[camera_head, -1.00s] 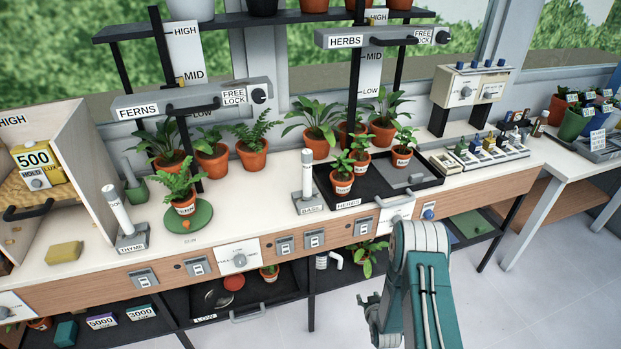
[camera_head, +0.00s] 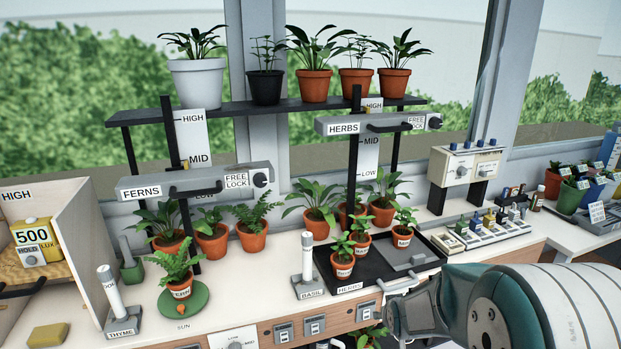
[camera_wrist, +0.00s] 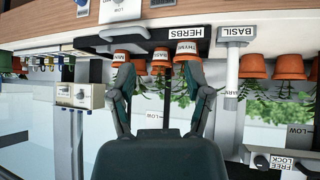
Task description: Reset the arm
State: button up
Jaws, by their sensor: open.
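My arm (camera_head: 500,308), a grey and teal link, fills the lower right of the head view, in front of the bench's right part. My gripper (camera_wrist: 158,72) shows in the wrist view with its two teal fingers spread apart and nothing between them. The wrist picture is upside down, and the herb tray's front edge and small pots appear beyond the fingers. The gap between the fingers cannot be made out in the head view.
The black herb tray (camera_head: 350,287) holds several small pots. A white "BASIL" post (camera_head: 307,262) stands left of it. A fern pot sits on a green disc (camera_head: 183,300). Control boxes labelled FERNS (camera_head: 194,182) and HERBS (camera_head: 378,124) overhang the bench. Tall windows stand behind.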

jog(key=s+a+r+g, duration=0.2)
jog(key=s+r, duration=1)
jog(key=s, duration=0.2)
jog(key=s+r+g, duration=0.1)
jog(key=s+r, duration=0.2)
jog(key=s, duration=1.1)
jog(key=shift+s+a+r+m, duration=0.3)
jog(key=shift+s+a+m, duration=0.05)
jog(key=shift+a+m, duration=0.05)
